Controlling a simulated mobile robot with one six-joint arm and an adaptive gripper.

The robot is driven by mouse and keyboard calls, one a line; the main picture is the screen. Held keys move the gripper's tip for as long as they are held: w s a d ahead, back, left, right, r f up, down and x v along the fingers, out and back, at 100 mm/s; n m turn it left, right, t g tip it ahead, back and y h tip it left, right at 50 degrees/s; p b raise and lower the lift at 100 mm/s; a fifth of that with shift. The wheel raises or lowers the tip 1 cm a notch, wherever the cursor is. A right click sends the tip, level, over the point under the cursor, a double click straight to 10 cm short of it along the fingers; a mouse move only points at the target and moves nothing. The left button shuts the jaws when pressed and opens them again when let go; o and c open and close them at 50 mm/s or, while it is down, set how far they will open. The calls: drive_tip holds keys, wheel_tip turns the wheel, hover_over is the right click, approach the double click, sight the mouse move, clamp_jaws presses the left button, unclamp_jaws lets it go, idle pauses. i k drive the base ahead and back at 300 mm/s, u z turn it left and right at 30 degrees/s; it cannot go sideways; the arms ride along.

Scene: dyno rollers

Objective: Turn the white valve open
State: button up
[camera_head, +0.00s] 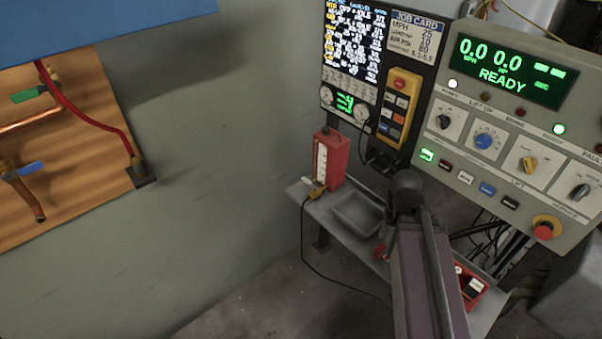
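I cannot make out a white valve in this view. On the wooden board (85,120) at the left, a valve with a green handle (29,95) sits on a copper pipe near the top. Below it is a valve with a blue handle (31,168) on another pipe, its handle lying roughly level. A purple-grey link of my arm rises at the lower right, with a dark joint at its upper end. My gripper does not show, so its state and hold are hidden.
A control console (512,123) with knobs, a screen reading READY and a red button stands at the right. A shelf (328,212) holds a red box (330,158) and a grey tray (358,213). The grey wall between is bare.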

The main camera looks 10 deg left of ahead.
sight(307, 179)
drive_tip(key=u, duration=0.5)
drive_tip(key=i, duration=1.35)
drive_tip(key=z, duration=0.05)
drive_tip(key=k, duration=0.55)
drive_tip(key=u, duration=1.2)
